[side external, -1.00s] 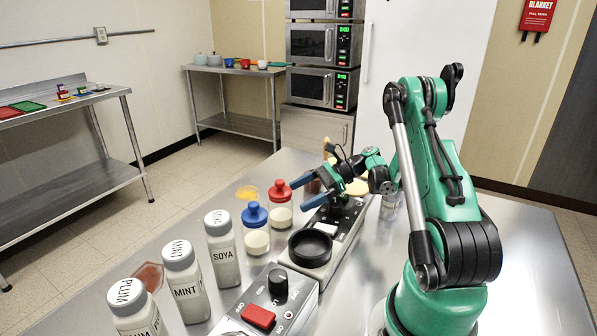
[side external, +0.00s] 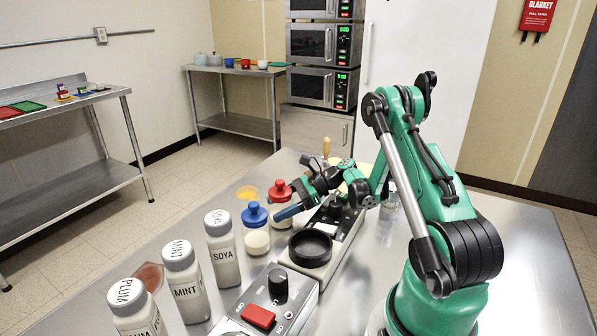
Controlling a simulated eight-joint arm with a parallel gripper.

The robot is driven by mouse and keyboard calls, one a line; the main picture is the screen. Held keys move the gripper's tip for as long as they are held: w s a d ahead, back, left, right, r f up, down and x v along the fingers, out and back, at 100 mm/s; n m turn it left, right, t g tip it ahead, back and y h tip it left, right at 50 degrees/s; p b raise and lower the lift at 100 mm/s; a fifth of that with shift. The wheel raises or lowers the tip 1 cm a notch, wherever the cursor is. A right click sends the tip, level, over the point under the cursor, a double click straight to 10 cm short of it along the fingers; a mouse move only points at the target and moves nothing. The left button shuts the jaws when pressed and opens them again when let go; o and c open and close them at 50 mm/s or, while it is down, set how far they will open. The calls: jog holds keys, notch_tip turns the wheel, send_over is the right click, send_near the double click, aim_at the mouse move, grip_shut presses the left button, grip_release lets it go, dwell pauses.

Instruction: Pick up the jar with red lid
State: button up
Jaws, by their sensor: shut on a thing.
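The jar with red lid (side external: 278,190) stands on the steel table, just behind and to the right of the jar with blue lid (side external: 255,214). Both are clear jars with pale contents. My gripper (side external: 284,207) reaches in from the right, low over the table, with its blue fingers around the red-lidded jar. It is shut on that jar. The near finger crosses in front of the jar's body and hides part of it; the far finger is mostly hidden. The jar looks upright, and I see no clear gap under it.
A device with a black ring (side external: 310,246) sits close under my arm. A control box (side external: 262,300) with a red switch is in front. An orange patch (side external: 247,193) lies behind the jars.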

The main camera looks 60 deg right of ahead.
jog(key=shift+r, duration=0.1)
notch_tip(320, 180, up, 19)
jog(key=w+a+f+m+t+h, duration=0.1)
jog(key=w+a+m+t+h, duration=0.2)
jog(key=a, duration=1.3)
jog(key=s+d+n+g+y, duration=0.1)
jog(key=d, duration=0.4)
jog(key=s+d+r+n+g+y, duration=0.1)
jog(key=d, duration=0.4)
jog(key=s+d+n+g+y, duration=0.1)
jog(key=d, duration=0.5)
jog(key=shift+r, duration=0.4)
notch_tip(320, 180, down, 20)
jog(key=shift+r, duration=0.15)
